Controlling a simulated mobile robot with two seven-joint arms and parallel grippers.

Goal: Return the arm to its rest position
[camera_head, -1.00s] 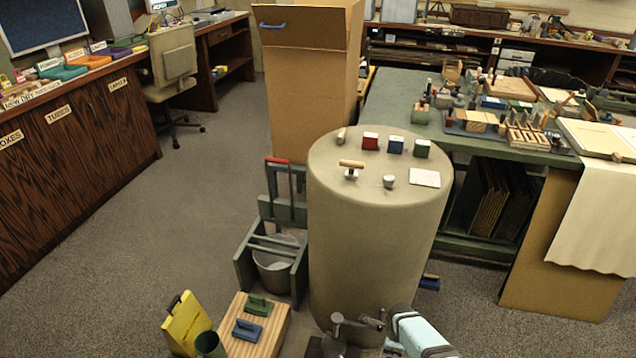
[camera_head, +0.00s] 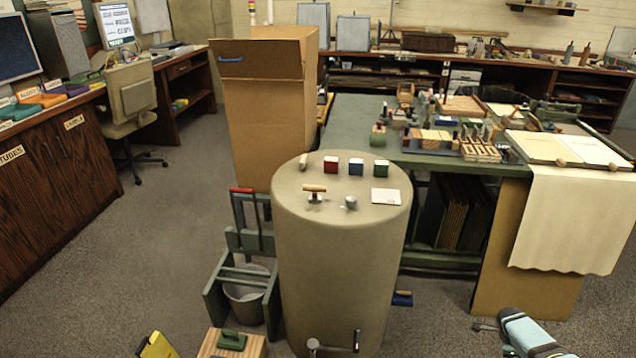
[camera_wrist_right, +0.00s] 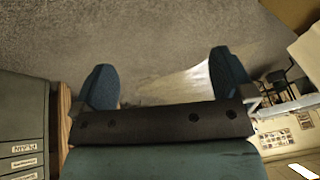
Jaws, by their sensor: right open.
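My right arm (camera_head: 528,335) shows at the bottom right of the head view as a pale blue and dark link, over the carpet to the right of the beige cylindrical stand. In the right wrist view my right gripper (camera_wrist_right: 163,80) has its two dark blue fingers wide apart. Nothing is between them but a view of the grey carpet and a pale patch. My left gripper shows in neither view.
The beige stand (camera_head: 345,260) carries red, blue and green blocks and a white card. Left of it is a green frame with a bucket (camera_head: 245,298). A green worktable (camera_head: 350,115) with a hanging cloth (camera_head: 575,220) is behind. Carpet is clear at left.

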